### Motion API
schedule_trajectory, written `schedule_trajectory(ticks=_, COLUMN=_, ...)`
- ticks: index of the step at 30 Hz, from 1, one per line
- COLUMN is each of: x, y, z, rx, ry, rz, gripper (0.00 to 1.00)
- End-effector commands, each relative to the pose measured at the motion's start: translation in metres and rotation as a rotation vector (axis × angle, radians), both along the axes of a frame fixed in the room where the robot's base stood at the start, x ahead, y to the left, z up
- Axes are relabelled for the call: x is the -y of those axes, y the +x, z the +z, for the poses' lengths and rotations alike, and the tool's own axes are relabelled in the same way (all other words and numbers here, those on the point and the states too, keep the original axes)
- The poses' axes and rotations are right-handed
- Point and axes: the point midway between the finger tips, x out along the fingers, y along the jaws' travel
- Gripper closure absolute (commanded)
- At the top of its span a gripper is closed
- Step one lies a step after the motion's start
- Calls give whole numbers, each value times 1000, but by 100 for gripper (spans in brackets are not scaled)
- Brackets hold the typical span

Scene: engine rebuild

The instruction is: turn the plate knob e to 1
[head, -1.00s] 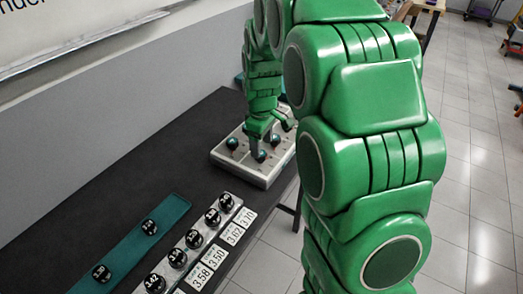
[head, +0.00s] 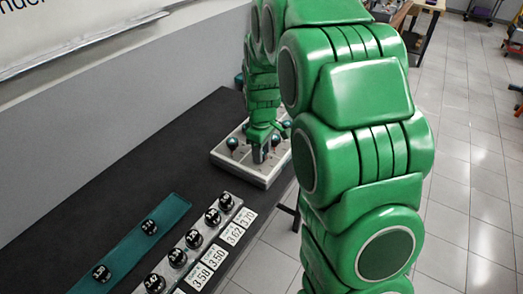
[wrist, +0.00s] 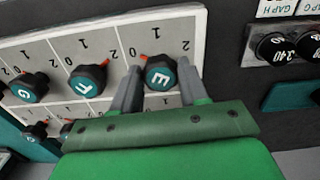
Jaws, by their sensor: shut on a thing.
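The grey knob plate (head: 222,158) lies on the dark bench, and its numbered face (wrist: 205,22) fills the top of the wrist view. Knob E (wrist: 159,74) is black with a teal cap and a red pointer mark. The mark points up and left in the wrist view, between 0 and 1 and nearer 0. The 1 stands above the knob and the 2 to its right. My gripper (wrist: 157,82) is shut on knob E, one finger on each side. In the head view my gripper (head: 260,155) is down at the plate and hides knob E.
Knobs F (wrist: 87,77) and G (wrist: 32,86) stand left of knob E in the wrist view. Several black knobs sit on a pale rack (head: 207,240) with gap cards beside it. A teal strip (head: 130,245) holds two more. Bare bench lies between strip and plate.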

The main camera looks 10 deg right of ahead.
Motion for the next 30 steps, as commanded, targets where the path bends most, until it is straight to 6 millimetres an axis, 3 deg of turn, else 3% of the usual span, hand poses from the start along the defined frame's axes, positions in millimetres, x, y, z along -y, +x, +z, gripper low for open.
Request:
schedule_trajectory(ticks=11, x=0, y=0, z=0, rx=1, ry=-1, rz=-106, gripper=87)
schedule_trajectory(ticks=30, x=-2, y=-1, z=0, rx=1, ry=0, rz=-673, gripper=87)
